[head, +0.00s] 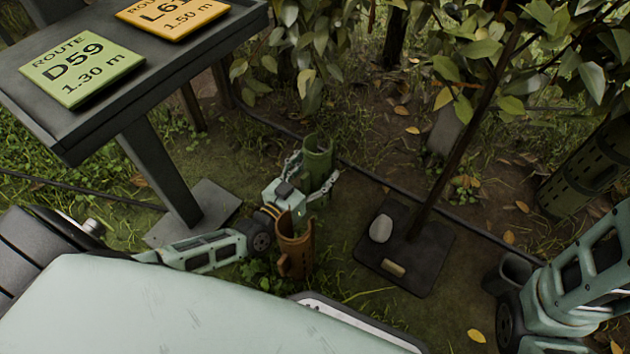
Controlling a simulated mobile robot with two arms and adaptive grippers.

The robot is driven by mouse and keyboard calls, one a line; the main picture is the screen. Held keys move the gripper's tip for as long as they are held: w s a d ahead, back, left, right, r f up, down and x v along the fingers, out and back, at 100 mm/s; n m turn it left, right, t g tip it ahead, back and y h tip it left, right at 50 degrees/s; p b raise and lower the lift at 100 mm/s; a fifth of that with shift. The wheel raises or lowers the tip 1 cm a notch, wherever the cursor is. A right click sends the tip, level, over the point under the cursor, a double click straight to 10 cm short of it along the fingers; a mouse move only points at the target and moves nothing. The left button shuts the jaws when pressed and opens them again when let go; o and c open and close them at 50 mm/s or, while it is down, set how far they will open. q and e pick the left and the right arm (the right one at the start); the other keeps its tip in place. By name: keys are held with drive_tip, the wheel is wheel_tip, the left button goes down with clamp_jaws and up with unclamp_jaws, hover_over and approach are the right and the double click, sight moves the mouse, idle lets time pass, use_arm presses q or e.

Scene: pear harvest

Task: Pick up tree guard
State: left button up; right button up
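A green half-open tube, a tree guard (318,152), stands upright on the ground near the middle of the head view. My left gripper (314,166) is at its near side, low down, with its two fingers spread apart, one to the left of the tube and one to the right. I cannot tell whether the fingers touch it. A brown-orange tree guard (296,256) stands upright closer to me, just in front of my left wrist. A dark green slotted guard (592,165) leans at the right edge. My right arm shows at the lower right; its gripper is out of view.
A dark sign stand (145,150) with a green D59 plate (82,67) and an orange plate (172,14) is at the left. A black base plate (420,263) with a grey stone (381,228) surrounds a thin trunk. A dark hose (370,174) crosses the ground. Leafy branches hang behind.

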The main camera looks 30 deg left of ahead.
use_arm(q)
drive_tip(key=shift+c, duration=0.7)
drive_tip(key=c, duration=1)
drive_tip(key=shift+r, duration=0.15)
